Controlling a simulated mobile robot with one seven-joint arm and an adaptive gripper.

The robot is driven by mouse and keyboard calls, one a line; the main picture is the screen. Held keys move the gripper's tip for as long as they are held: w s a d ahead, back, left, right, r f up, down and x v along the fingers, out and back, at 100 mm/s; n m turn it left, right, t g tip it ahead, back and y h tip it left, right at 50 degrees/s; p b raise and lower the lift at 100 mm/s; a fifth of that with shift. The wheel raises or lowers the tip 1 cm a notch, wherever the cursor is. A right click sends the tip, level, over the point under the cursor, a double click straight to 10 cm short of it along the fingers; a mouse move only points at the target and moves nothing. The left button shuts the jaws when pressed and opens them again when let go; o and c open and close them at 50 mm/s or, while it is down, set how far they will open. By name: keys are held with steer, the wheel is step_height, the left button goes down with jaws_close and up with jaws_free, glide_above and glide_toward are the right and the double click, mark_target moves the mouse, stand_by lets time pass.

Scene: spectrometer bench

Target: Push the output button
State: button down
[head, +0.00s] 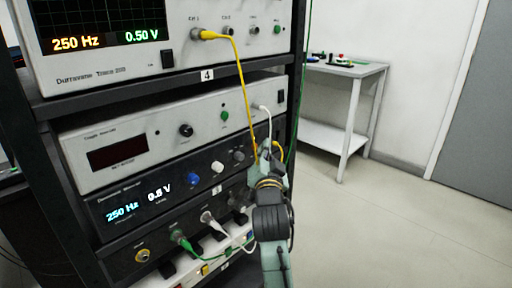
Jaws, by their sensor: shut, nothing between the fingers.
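My gripper (267,154) is at the right end of the rack, in front of the instruments' right side. It is shut, with nothing visible in it; the wrist and cables partly cover it. The dark generator (122,206) shows 250 Hz and 0.5 V on its display. It has a blue knob (193,180), a white knob (217,167) and a dark knob (238,155) on its face. I cannot make out which control is the output button; the labels are too small and my arm hides the panel's right end.
A yellow cable (242,80) hangs from the oscilloscope (110,75) down by my gripper. White and green cables (185,243) plug in below the generator. A grey-box instrument (160,136) sits above it. A side table (345,70) stands behind; the floor at right is clear.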

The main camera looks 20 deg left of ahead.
steer(key=s+d, duration=0.2)
steer(key=d, duration=0.3)
steer(key=shift+d, duration=0.35)
stand_by(0.3)
